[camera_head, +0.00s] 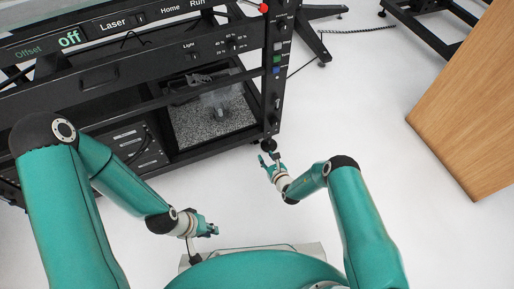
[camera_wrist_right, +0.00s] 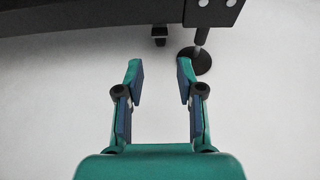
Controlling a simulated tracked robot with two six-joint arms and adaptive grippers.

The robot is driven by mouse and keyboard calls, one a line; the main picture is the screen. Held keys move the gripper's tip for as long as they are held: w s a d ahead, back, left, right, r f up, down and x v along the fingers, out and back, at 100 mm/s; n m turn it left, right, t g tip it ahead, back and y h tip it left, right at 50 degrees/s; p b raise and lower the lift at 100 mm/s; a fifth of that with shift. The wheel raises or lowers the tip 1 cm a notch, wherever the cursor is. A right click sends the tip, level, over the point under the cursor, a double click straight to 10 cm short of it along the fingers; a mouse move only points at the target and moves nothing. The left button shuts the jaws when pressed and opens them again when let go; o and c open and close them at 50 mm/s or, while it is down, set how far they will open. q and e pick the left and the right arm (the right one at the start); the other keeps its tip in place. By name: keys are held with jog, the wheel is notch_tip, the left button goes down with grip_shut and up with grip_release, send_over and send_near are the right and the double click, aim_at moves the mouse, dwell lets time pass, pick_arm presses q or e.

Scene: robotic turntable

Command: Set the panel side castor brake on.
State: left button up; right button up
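The turntable's black frame (camera_head: 200,155) has its panel-side lower corner just beyond my right gripper. A small dark castor or foot (camera_head: 268,145) shows under that corner. In the right wrist view, a round black foot on a rod (camera_wrist_right: 194,61) stands beyond the right fingertip. A small black tab (camera_wrist_right: 159,37) hangs under the frame edge, ahead of the finger gap; I cannot tell whether it is the brake lever. My right gripper (camera_head: 269,157), also in the wrist view (camera_wrist_right: 160,70), is open and empty, apart from both. My left gripper (camera_head: 211,226) looks open and empty.
A wooden block-like piece of furniture (camera_head: 470,110) stands at the right. Black stand legs (camera_head: 315,40) and a cable (camera_head: 355,30) lie behind. The white floor between is clear.

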jog(key=b+x, duration=0.6)
jog(key=x, duration=0.4)
jog(key=shift+f, duration=0.2)
jog(key=shift+w+a, duration=0.1)
jog(key=shift+w, duration=0.05)
